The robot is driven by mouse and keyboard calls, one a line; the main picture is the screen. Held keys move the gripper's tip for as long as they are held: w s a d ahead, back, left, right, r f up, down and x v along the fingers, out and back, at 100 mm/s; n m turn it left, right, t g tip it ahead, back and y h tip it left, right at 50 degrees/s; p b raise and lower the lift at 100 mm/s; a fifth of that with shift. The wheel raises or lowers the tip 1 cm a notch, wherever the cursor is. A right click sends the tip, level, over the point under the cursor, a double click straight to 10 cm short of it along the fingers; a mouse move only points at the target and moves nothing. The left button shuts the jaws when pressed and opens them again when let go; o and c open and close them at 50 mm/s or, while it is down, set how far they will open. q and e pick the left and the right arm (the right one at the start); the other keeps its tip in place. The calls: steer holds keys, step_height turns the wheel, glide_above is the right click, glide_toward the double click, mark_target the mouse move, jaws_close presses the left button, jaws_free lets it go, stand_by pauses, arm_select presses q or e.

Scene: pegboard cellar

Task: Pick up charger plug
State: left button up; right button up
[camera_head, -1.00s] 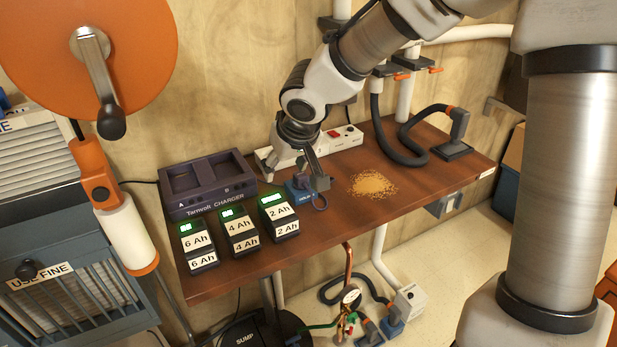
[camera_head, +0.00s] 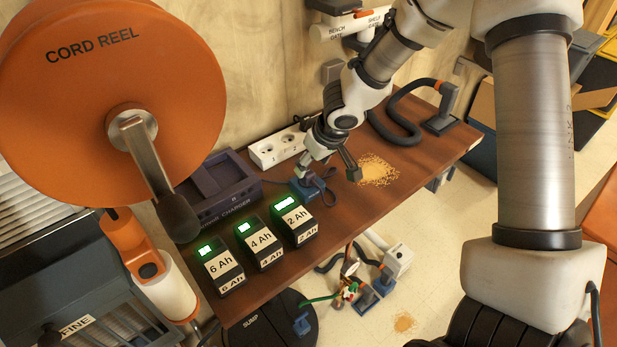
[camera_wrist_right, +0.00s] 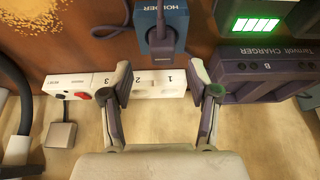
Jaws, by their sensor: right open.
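The charger plug (camera_wrist_right: 162,22) is dark with a cord and sits in a blue holder (camera_wrist_right: 163,45) at the top of the right wrist view. In the head view the blue holder (camera_head: 314,188) stands on the brown bench, partly behind my right gripper. My right gripper (camera_head: 327,172) is open and empty, its fingers spread above the back of the bench by the holder. In the right wrist view the gripper (camera_wrist_right: 160,80) frames part of the socket strip (camera_wrist_right: 150,83), with the plug beyond the fingertips. My left gripper is not in view.
The Tarnvolt charger (camera_head: 222,185) and battery packs (camera_head: 261,240) stand left of the holder. A sawdust pile (camera_head: 377,170) lies to its right, with a grey hose (camera_head: 395,125) behind. The orange cord reel (camera_head: 110,75) looms at the left. The wall is close behind the strip.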

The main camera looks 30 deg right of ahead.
mark_target(308, 172)
steer(key=b+x, duration=0.1)
steer(key=x, duration=0.4)
steer(key=shift+a, duration=0.1)
steer(key=shift+s+r, duration=0.1)
steer(key=shift+c, duration=0.7)
jaws_close()
step_height(308, 172, up, 10)
steer(key=p, duration=0.6)
steer(key=shift+p, duration=0.35)
